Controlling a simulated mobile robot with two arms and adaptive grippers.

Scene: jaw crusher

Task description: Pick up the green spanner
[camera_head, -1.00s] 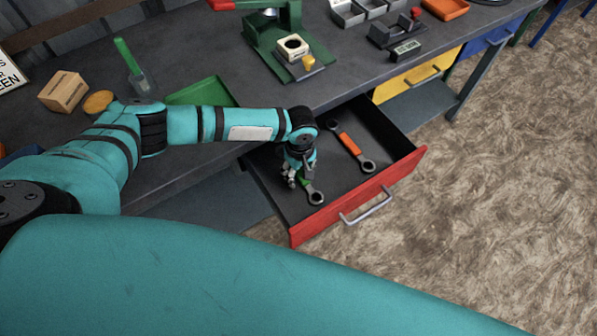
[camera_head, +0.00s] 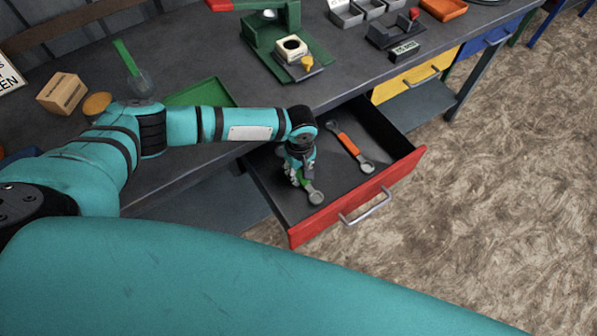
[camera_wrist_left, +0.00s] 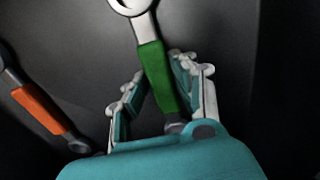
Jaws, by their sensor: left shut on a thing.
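The green spanner (camera_head: 314,191) is in the open red-fronted drawer (camera_head: 340,200). Its grey ring end points to the drawer's front. In the left wrist view its green handle (camera_wrist_left: 152,62) runs between the fingers of my left gripper (camera_wrist_left: 158,88). My left gripper (camera_head: 302,181) points down into the drawer and is shut on the green handle. The far end of the spanner is partly hidden by the gripper. Whether the spanner touches the drawer floor I cannot tell. My right gripper is not in view.
An orange spanner (camera_head: 348,145) lies in the drawer to the right; it also shows in the left wrist view (camera_wrist_left: 38,110). The workbench (camera_head: 215,60) holds a green tray (camera_head: 200,92), a wooden block (camera_head: 62,93) and a green crusher (camera_head: 275,40). A yellow drawer (camera_head: 415,75) is beside the red one.

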